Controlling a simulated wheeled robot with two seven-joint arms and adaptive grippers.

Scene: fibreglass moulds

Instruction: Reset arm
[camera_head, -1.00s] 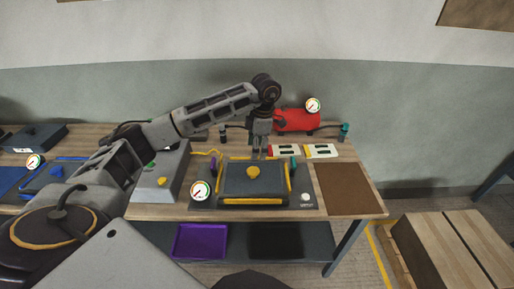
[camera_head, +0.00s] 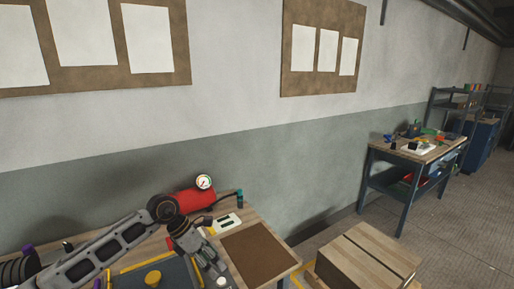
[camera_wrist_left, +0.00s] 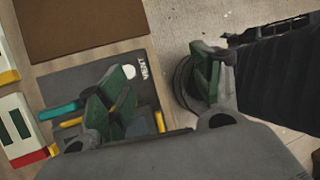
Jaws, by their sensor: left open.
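My left arm reaches in from the lower left of the head view. Its gripper (camera_head: 212,260) hangs over the right part of the bench, near the dark mould (camera_head: 165,276) with a yellow knob (camera_head: 153,278). The fingers hide part of the mould. My right gripper is in neither view.
A red tank (camera_head: 180,201) with a gauge (camera_head: 204,182) stands at the bench's back. A brown board (camera_head: 258,254) lies on its right end. A wooden crate (camera_head: 368,260) stands right of the bench. A second workbench (camera_head: 415,150) stands farther right, with open floor before it.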

